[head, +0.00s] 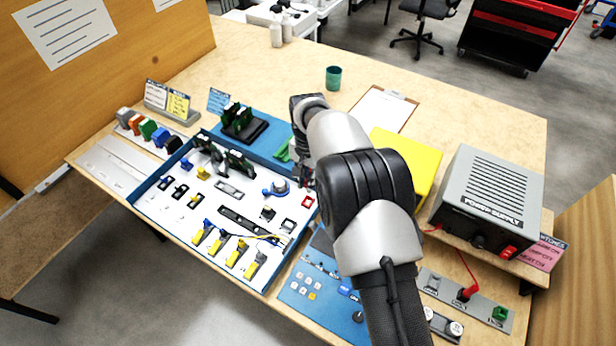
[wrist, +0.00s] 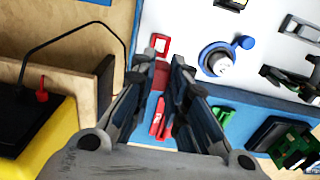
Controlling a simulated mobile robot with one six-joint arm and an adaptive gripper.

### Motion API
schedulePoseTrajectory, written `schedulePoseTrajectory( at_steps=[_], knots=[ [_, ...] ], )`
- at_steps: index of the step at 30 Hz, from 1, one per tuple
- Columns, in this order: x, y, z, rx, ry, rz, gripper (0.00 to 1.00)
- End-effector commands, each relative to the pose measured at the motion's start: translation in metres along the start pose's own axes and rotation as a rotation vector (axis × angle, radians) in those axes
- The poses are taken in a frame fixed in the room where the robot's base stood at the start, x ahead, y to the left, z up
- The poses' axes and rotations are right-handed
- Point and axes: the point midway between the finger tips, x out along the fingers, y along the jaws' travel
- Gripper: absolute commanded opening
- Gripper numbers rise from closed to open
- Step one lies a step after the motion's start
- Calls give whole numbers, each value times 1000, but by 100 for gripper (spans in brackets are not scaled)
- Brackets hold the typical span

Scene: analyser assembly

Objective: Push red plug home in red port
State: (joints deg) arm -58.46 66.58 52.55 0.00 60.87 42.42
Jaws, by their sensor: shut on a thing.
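The red port (head: 308,201) is a small red square frame on the white panel, near its right edge. It also shows in the wrist view (wrist: 160,44), with a pale middle. My gripper (wrist: 167,66) is shut on the red plug (wrist: 161,76), a dark red block between the fingertips. The plug shows just below the port in the wrist view, apart from it in the picture. The height of the plug above the panel is hard to tell. In the head view my arm hides most of the gripper (head: 304,180).
A blue round knob part (wrist: 218,60) sits beside the port on the panel. Red (wrist: 160,120) and green (wrist: 223,114) pieces lie on the blue strip behind. A yellow box (head: 412,160) and a grey power supply (head: 490,195) stand to the right.

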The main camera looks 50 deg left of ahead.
Motion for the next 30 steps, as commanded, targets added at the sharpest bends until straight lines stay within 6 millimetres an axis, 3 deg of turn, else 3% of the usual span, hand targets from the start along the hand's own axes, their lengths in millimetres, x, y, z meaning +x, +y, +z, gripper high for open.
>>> schedulePoseTrajectory(
  at_steps=[30],
  knots=[
    [52,0,0,0,0,0,0]
  ],
)
